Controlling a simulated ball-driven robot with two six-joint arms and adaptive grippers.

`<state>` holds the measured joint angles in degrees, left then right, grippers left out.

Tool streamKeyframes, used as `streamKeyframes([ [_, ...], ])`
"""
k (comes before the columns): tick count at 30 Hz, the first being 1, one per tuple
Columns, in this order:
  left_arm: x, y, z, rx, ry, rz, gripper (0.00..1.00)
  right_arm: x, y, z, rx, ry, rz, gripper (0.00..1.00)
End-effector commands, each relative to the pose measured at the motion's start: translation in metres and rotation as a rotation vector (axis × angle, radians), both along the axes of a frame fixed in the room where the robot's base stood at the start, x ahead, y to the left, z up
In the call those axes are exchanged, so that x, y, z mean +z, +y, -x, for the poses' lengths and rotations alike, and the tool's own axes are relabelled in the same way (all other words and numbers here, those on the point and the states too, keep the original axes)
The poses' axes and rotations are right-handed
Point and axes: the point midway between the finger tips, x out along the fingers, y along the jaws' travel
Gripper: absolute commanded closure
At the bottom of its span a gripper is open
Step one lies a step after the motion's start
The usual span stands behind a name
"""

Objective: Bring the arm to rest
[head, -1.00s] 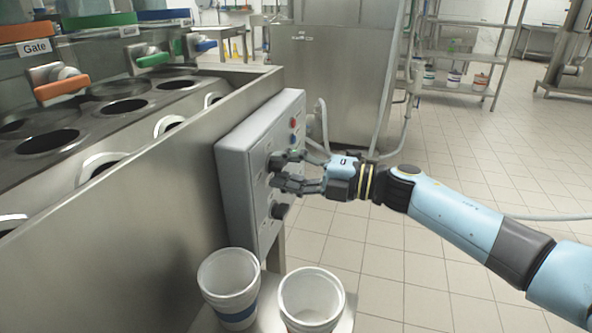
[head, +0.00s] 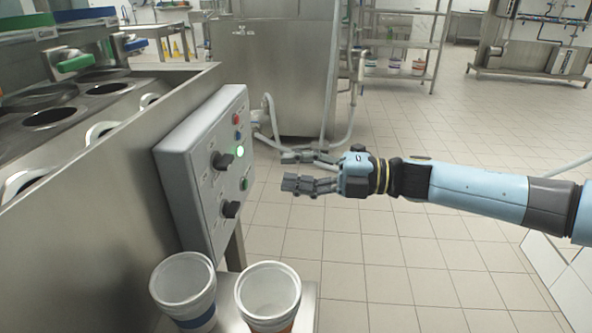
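My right gripper (head: 284,171) is in the air to the right of the control panel, with its fingers pointing left at the panel. Its fingers are apart with nothing between them. It does not touch the panel. The grey control panel (head: 190,165) is on the end of the steel filler machine. It has a red button (head: 236,118), a blue button (head: 238,134), a lit green light (head: 240,151), another green button (head: 244,184) and two black knobs, an upper one (head: 223,160) and a lower one (head: 231,209). My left gripper is not in view.
Two white cups, one with a blue band (head: 183,285) and one with an orange band (head: 268,292), stand on a steel shelf (head: 304,300) below the panel. The machine's steel wall (head: 95,195) fills the left. Open tiled floor (head: 420,260) lies to the right.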

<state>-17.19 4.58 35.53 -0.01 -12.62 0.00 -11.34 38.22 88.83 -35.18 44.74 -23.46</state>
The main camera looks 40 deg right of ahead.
Motion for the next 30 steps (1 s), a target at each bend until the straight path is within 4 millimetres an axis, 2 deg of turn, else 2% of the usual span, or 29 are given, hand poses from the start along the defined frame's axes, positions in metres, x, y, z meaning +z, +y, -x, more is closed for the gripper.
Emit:
streamKeyframes([
  [11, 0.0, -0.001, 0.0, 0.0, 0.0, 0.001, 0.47, -0.004, 0.004, 0.002, -0.003, 0.006, -0.013, 0.65],
  [14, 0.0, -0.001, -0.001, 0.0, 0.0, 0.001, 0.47, -0.029, 0.011, 0.01, -0.044, 0.05, -0.076, 0.65],
  [17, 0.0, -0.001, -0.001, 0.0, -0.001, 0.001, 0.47, -0.082, 0.002, 0.02, -0.177, 0.171, -0.178, 0.65],
  [19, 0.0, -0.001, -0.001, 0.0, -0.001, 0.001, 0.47, -0.128, -0.009, 0.031, -0.304, 0.287, -0.258, 0.65],
  [21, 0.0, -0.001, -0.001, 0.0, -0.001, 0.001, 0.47, -0.175, -0.017, 0.048, -0.432, 0.41, -0.337, 0.65],
  [23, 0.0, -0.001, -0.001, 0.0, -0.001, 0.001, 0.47, -0.214, -0.022, 0.067, -0.538, 0.514, -0.396, 0.65],
  [24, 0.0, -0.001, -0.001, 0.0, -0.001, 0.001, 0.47, -0.239, -0.024, 0.082, -0.606, 0.584, -0.432, 0.65],
  [26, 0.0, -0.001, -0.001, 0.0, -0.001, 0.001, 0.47, -0.275, -0.025, 0.106, -0.706, 0.686, -0.485, 0.65],
  [27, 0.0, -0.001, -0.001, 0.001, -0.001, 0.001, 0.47, -0.298, -0.025, 0.123, -0.77, 0.751, -0.515, 0.65],
  [29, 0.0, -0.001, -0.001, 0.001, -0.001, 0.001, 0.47, -0.329, -0.022, 0.152, -0.866, 0.852, -0.559, 0.65],
  [30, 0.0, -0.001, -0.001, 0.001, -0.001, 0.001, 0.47, -0.349, -0.019, 0.172, -0.93, 0.918, -0.586, 0.65],
])
